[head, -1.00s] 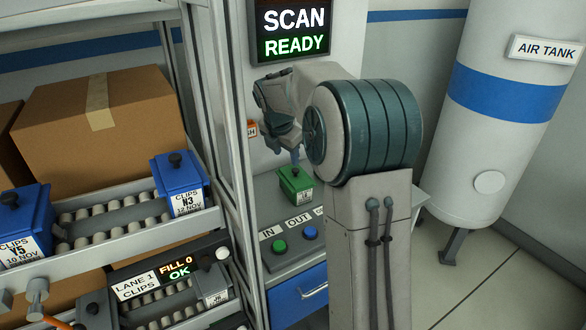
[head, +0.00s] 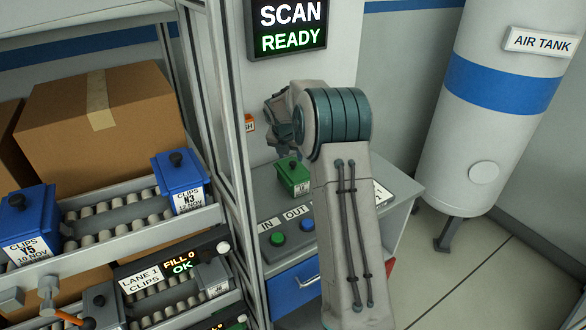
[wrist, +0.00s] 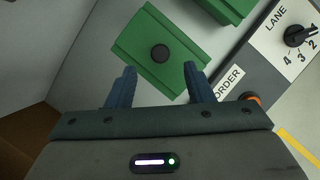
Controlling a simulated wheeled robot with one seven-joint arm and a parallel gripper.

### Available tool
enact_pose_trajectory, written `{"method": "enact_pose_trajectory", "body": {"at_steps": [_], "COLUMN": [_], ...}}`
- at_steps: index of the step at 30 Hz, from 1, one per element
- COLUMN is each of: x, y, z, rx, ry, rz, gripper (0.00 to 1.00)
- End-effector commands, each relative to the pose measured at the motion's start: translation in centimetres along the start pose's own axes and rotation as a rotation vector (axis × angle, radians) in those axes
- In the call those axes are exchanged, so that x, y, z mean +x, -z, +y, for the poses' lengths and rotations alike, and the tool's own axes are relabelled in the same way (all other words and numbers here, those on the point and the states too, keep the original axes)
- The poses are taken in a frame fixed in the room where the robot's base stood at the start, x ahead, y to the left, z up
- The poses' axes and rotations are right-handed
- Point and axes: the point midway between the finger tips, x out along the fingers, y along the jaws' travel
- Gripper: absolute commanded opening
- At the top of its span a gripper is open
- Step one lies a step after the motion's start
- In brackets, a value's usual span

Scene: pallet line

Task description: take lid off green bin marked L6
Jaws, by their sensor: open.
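A green bin with a black knob on its lid (head: 293,176) stands on the grey bench in the head view. Its label is too small to read. In the wrist view I look down on a green lid (wrist: 140,45) with a round black knob (wrist: 160,53). Part of a second green bin (wrist: 232,8) shows at the top edge; no label is visible there, so I cannot tell which is L6. My gripper (wrist: 160,67) is open and empty, its blue fingers apart on the near side of the knob. In the head view my gripper is partly hidden by my arm.
The bench (head: 262,205) carries green and blue IN/OUT buttons (head: 293,232). A lane dial (wrist: 300,36) and an orange button (wrist: 250,98) lie right of the lid. A roller rack (head: 120,218) with blue bins stands left, an air tank (head: 490,120) right.

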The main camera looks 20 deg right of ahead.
Motion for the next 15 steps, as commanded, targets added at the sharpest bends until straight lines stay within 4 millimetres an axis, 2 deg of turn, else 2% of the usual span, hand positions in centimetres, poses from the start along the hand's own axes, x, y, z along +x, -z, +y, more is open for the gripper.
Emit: {"method": "enact_pose_trajectory", "body": {"at_steps": [9, 15], "x": [3.8, 4.9], "y": [-0.4, -0.4], "z": [0.0, -0.1], "rx": [0.000, 0.001], "ry": [0.000, 0.000], "rz": [0.002, 0.000], "gripper": [0.47, 0.47]}}
